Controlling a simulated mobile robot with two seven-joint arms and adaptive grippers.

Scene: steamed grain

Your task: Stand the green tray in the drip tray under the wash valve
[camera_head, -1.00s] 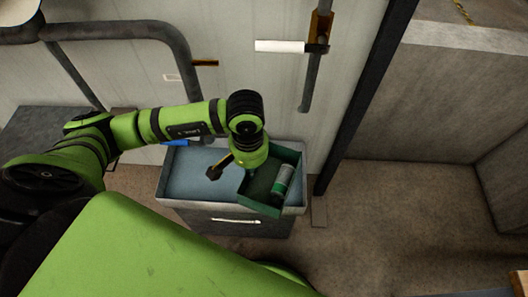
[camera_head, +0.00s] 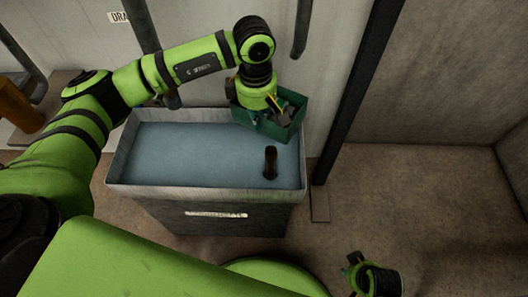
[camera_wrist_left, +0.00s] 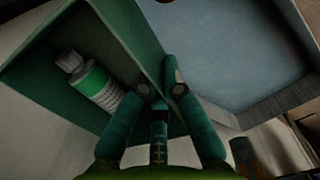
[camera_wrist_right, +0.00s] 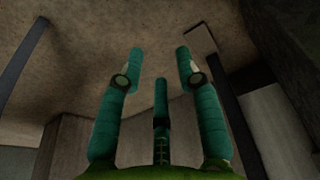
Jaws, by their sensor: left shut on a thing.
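The green tray (camera_head: 297,103) is in my left gripper (camera_head: 284,116), over the back right corner of the drip tray (camera_head: 125,150); its height above the rim is unclear. In the left wrist view my left gripper (camera_wrist_left: 161,92) is shut on a wall of the green tray (camera_wrist_left: 135,30). A white and green bottle (camera_wrist_left: 95,86) lies in the tray. The drip tray is a grey bin with a blue inside. The wash valve is out of view; a pipe end (camera_head: 300,40) hangs behind the tray. My right gripper (camera_wrist_right: 158,70) is open and empty, low at the bottom right (camera_head: 352,270).
A dark upright cylinder (camera_head: 270,163) stands in the right part of the drip tray. A dark post (camera_head: 352,100) rises just right of the bin. A wall with a pipe (camera_head: 140,25) is behind. Floor to the right (camera_head: 400,200) is clear.

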